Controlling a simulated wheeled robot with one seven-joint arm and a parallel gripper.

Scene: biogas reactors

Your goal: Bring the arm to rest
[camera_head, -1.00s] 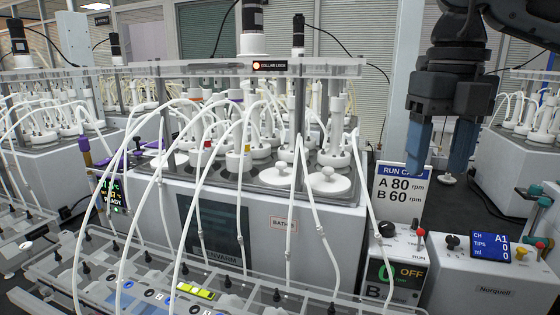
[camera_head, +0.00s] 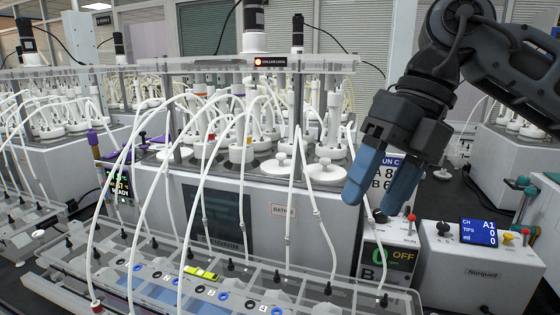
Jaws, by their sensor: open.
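My gripper (camera_head: 383,182) is at the right of the head view, in front of the run card (camera_head: 393,162) and above the control box with the OFF display (camera_head: 388,262). Its two blue fingers point down and to the left, spread apart with nothing between them. My arm comes in from the upper right, bent at the wrist. The gripper covers part of the card's text. It looks clear of the bath and the boxes, though the gap in depth is hard to judge.
The bath unit (camera_head: 270,215) with several reactor bottles and white tubes fills the middle. A clear rack (camera_head: 230,285) with several tubes lies in front. A Norquell box (camera_head: 480,272) with a blue display stands at right. Another reactor bath (camera_head: 505,150) is behind.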

